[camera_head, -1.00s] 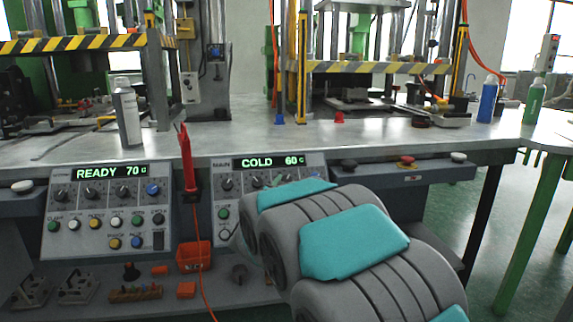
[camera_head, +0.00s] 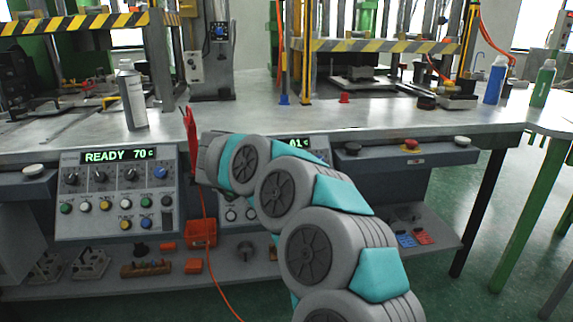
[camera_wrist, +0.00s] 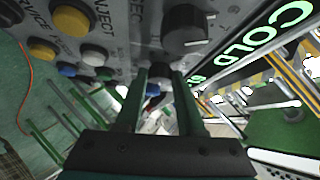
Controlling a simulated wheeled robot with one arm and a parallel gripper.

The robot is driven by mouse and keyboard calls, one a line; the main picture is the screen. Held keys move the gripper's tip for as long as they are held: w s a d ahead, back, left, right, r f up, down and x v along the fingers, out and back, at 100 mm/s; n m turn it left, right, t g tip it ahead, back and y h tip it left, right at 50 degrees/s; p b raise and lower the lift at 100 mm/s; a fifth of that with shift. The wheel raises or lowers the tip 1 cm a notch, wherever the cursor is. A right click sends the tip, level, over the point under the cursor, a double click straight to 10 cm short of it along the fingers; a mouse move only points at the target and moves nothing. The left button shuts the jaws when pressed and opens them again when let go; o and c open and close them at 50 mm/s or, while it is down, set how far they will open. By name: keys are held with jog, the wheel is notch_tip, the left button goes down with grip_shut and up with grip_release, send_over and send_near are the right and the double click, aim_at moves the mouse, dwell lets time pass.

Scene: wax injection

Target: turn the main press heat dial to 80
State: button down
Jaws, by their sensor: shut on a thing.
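The main press panel (camera_head: 240,203) is mostly hidden behind my arm in the head view. Only the right end of its green display (camera_head: 297,144) shows there, seeming to end in 1 and a small c. In the wrist view the display (camera_wrist: 236,48) reads COLD, with its number out of clear sight. My gripper (camera_wrist: 161,78) is at the panel, its two dark fingers closed around a dark dial (camera_wrist: 160,71), which they partly hide. Another black dial (camera_wrist: 187,30) is beside it. The held dial's label and pointer cannot be read.
The neighbouring panel (camera_head: 118,190) shows READY 70. A red-handled tool (camera_head: 191,130) hangs between the panels, near my wrist. A grey bottle (camera_head: 132,97) stands on the bench above. Yellow, blue and white buttons (camera_wrist: 70,20) lie close to my fingers.

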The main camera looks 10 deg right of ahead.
jog(key=shift+d+m+g, duration=0.1)
jog(key=shift+m+g, duration=0.6)
jog(key=shift+m, duration=0.5)
jog(key=c, duration=0.5)
grip_release()
jog(key=shift+r, duration=0.1)
jog(key=shift+s+a+r, duration=0.2)
jog(key=shift+a+r, duration=0.1)
jog(key=shift+a, duration=0.1)
jog(key=v, duration=0.6)
jog(key=shift+s+a+r, duration=0.15)
jog(key=shift+r, duration=0.1)
